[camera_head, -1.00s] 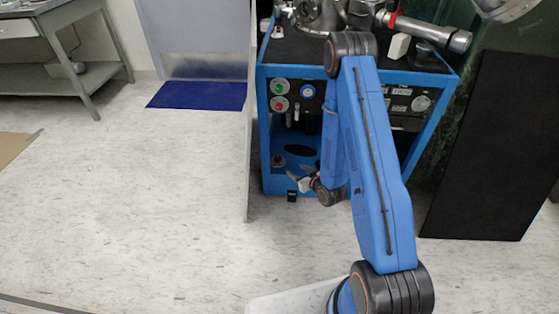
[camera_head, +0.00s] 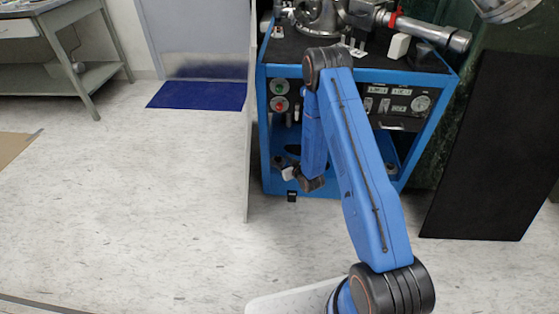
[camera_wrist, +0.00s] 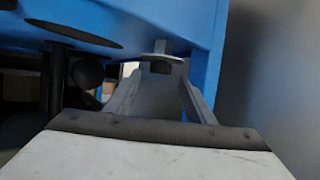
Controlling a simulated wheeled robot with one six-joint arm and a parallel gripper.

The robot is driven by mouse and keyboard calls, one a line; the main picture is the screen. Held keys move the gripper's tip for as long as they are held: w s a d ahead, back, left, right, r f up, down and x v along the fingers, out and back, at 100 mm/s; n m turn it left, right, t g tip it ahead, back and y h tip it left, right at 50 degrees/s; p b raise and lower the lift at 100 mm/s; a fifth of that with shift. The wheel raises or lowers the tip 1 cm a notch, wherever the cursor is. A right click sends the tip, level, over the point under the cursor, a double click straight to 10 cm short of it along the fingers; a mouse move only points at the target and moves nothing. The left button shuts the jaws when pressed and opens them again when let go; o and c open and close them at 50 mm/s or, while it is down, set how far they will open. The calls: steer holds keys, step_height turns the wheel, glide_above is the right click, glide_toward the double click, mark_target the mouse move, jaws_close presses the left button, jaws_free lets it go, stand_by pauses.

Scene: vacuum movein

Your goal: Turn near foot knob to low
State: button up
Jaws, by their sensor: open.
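The blue-framed cart (camera_head: 330,192) stands ahead. A small black foot knob (camera_head: 292,196) shows below its front lower rail in the head view, near the left corner. My gripper (camera_head: 289,173) is just above and close to that knob, small and partly hidden by my wrist. In the wrist view my open gripper (camera_wrist: 160,98) has its two grey fingers spread. A small grey bracket with a dark block (camera_wrist: 160,66) under it shows beyond and between the fingers, against the blue frame. I cannot tell the knob's setting or whether a finger touches it.
A thin grey panel edge (camera_head: 247,150) stands upright just left of the cart. A black panel (camera_head: 480,150) leans at the right. Metal vacuum parts (camera_head: 325,18) sit on the cart top. The floor (camera_head: 150,210) at left is clear.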

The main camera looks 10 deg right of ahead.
mark_target(278, 158)
steer(key=shift+x, duration=1.85)
steer(key=c, duration=1.1)
steer(key=shift+o, duration=0.2)
steer(key=shift+w+d+n+y, duration=0.1)
steer(key=shift+d+n+y, duration=0.05)
steer(key=shift+n+y, duration=0.55)
steer(key=shift+y, duration=0.1)
